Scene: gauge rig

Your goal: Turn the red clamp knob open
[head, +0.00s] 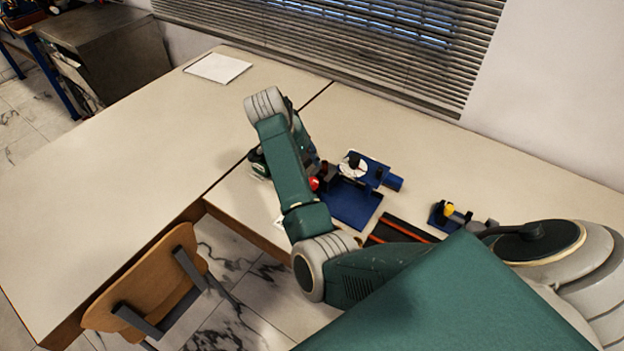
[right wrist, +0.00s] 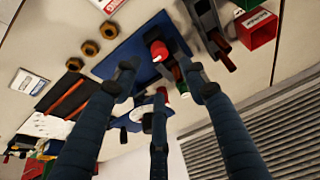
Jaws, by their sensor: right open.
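The gauge rig has a blue base plate (head: 352,205), a white round dial (head: 350,166) and a blue cylinder (head: 393,182) at its right. A red knob (head: 314,184) shows at the rig's left, beside my forearm. My right gripper (head: 316,168) is at the rig's left end, largely hidden by my arm. In the right wrist view its three dark fingers (right wrist: 160,100) are spread open. Red parts (right wrist: 158,50) show between and beyond them; I cannot tell which is the clamp knob. No contact is clear. My left gripper is not in view.
A yellow-topped part (head: 448,209) on a blue block stands to the rig's right. A dark tray with orange strips (head: 400,232) lies in front. The left table is mostly clear.

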